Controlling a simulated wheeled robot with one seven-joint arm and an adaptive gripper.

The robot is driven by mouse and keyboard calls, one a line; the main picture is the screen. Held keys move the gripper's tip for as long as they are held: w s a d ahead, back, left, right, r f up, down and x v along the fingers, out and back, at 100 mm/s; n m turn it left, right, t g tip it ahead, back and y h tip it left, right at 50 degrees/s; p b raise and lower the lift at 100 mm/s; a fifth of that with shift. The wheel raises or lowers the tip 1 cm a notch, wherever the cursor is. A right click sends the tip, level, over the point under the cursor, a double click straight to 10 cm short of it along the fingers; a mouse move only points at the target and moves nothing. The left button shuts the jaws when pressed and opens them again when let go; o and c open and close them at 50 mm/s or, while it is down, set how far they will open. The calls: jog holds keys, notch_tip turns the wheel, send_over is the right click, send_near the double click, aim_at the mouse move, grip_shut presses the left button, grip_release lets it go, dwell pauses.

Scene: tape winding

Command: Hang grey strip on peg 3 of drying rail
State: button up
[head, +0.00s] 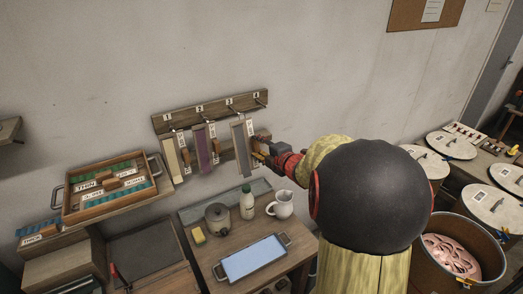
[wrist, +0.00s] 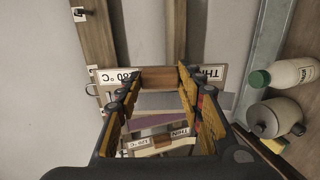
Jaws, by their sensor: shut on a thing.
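The wooden drying rail (head: 213,110) is on the wall, with numbered pegs 1 to 4. A beige strip (head: 172,158) hangs at peg 1 and a purple strip (head: 203,148) at peg 2. The grey strip (head: 240,145) hangs down below peg 3 (head: 236,112); whether its loop sits on the peg I cannot tell. My gripper (head: 258,154) is at its right side. In the wrist view my gripper (wrist: 158,85) is shut on the grey strip's brown wooden grip (wrist: 155,78), between white labels. A wire loop shows at the label's left end, by the rail. Peg 4 is bare.
Below the rail, a table holds a pot (head: 217,217), a bottle (head: 247,203), a white jug (head: 281,206) and a blue tray (head: 253,260). A wooden tray (head: 152,187) of strips stands at left. Drums with lids are at right.

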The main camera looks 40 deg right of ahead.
aim_at(252, 142)
jog(key=shift+r+x, duration=0.2)
jog(key=shift+x, duration=0.75)
jog(key=shift+r+x, duration=0.2)
jog(key=shift+x, duration=0.7)
jog(key=shift+b+x, duration=0.55)
jog(key=shift+x, duration=0.4)
jog(key=shift+w+f+b, duration=0.1)
jog(key=shift+f+b, duration=0.05)
jog(key=shift+b, duration=0.15)
jog(key=o, duration=1.2)
jog(key=shift+c, duration=0.2)
jog(key=shift+o, duration=0.6)
